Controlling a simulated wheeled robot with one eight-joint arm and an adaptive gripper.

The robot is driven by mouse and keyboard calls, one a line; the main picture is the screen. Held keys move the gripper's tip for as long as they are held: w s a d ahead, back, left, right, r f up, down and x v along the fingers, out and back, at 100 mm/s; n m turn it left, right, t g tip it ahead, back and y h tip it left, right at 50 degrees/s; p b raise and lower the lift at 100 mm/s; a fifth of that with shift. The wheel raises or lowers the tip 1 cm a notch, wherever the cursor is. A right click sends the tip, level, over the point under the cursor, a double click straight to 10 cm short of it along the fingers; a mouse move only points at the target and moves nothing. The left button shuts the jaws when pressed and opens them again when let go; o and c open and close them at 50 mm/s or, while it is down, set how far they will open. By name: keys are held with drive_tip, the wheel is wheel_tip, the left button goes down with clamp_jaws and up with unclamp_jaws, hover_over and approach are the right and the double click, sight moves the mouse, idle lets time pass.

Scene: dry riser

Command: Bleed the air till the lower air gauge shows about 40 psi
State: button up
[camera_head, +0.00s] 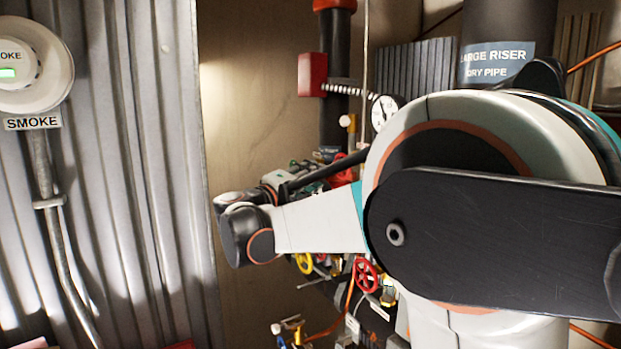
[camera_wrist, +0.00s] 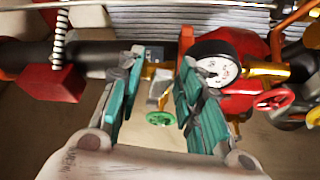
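In the wrist view my gripper (camera_wrist: 160,62) is open, its two teal-and-grey fingers apart. Between and beyond the fingers are a small brass fitting with a pale lever (camera_wrist: 158,88) and a green handwheel (camera_wrist: 160,118); I cannot tell whether either finger touches them. A round white gauge with a black rim (camera_wrist: 216,66) is just right of the right finger, partly covered by it. Its reading is too small to tell. A white-faced gauge (camera_head: 384,110) also shows in the head view, partly behind my arm. I cannot tell which is the lower air gauge.
A red box (camera_head: 312,75) is fixed by the dark riser pipe, with a coiled conduit. Yellow (camera_head: 304,262) and red (camera_head: 366,274) handwheels sit low behind my arm. A red handwheel (camera_wrist: 274,99) lies right of the gauge. A corrugated wall (camera_head: 130,150) stands at left.

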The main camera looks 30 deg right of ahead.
drive_tip(key=v, duration=1.2)
idle(0.3)
drive_tip(key=s+d+f+g+y+b, duration=0.1)
drive_tip(key=s+f+y+b, duration=0.45)
drive_tip(key=f, duration=0.85)
drive_tip(key=s+d+f+g+y+b, duration=0.1)
drive_tip(key=s+d+f+y+b, duration=0.1)
drive_tip(key=s+f+b, duration=0.85)
drive_tip(key=s+a+f+y+b, duration=0.3)
drive_tip(key=a+f+b, duration=0.1)
drive_tip(key=f, duration=0.6)
drive_tip(key=s+a+f+m+t+y+b, duration=0.1)
drive_tip(key=s+a+f+y+b, duration=0.2)
drive_tip(key=f+b, duration=0.3)
drive_tip(key=s+a+f+m+y+b, duration=0.1)
drive_tip(key=s+a+f+y+b, duration=0.3)
drive_tip(key=f, duration=1.1)
drive_tip(key=shift+s+a+f+b, duration=0.25)
drive_tip(key=shift+a+b, duration=0.2)
drive_tip(key=shift+b, duration=0.45)
